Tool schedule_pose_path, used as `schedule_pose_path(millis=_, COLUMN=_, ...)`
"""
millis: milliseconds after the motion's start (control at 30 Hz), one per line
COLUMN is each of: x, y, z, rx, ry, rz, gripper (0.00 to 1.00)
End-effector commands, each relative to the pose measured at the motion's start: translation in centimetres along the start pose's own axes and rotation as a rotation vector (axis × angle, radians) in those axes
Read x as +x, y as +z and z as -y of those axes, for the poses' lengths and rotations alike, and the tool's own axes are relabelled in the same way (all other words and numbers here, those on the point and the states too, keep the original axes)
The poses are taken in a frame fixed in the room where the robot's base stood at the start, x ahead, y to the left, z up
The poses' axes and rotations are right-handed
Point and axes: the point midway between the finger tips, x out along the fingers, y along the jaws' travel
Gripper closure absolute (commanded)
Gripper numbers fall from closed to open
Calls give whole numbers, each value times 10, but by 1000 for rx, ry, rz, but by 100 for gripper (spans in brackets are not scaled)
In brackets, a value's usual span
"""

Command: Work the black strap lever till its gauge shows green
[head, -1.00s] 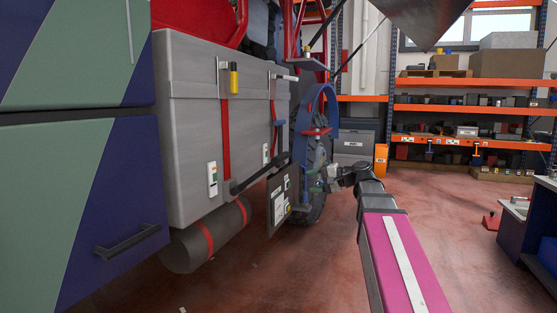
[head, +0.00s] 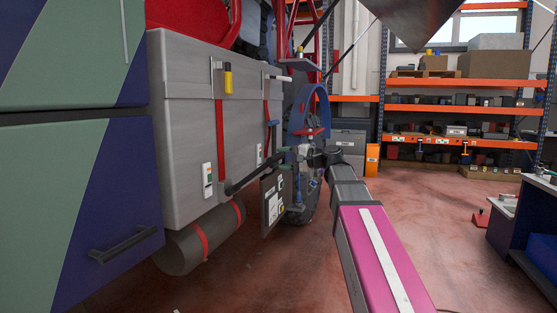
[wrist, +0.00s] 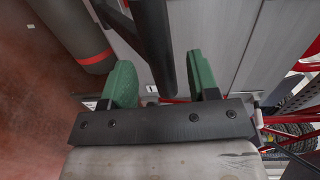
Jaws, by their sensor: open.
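The black strap lever (head: 256,172) slants up to the right across the lower front of the grey box. In the wrist view the black lever (wrist: 152,38) runs between my two green fingers, with a gap visible on each side. My gripper (wrist: 158,66) is open around it. In the head view my gripper (head: 291,168) is at the lever's right end, small and partly hidden. I cannot tell which gauge belongs to the lever.
The grey box (head: 185,130) carries red straps, a yellow-handled latch (head: 228,79) and a white-handled one (head: 277,77). A dark roll (head: 205,237) with red bands hangs below. A labelled panel (head: 272,203) is close under the lever.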

Motion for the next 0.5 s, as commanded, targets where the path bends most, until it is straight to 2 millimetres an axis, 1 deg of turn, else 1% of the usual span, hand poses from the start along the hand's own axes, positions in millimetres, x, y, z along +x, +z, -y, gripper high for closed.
schedule_pose_path(millis=33, x=7, y=-1, z=0, rx=0, ry=0, rz=1, gripper=45)
schedule_pose_path(millis=200, x=19, y=0, z=0, rx=0, ry=0, rz=0, gripper=45)
schedule_pose_path(millis=500, x=22, y=0, z=0, rx=0, ry=0, rz=-1, gripper=45)
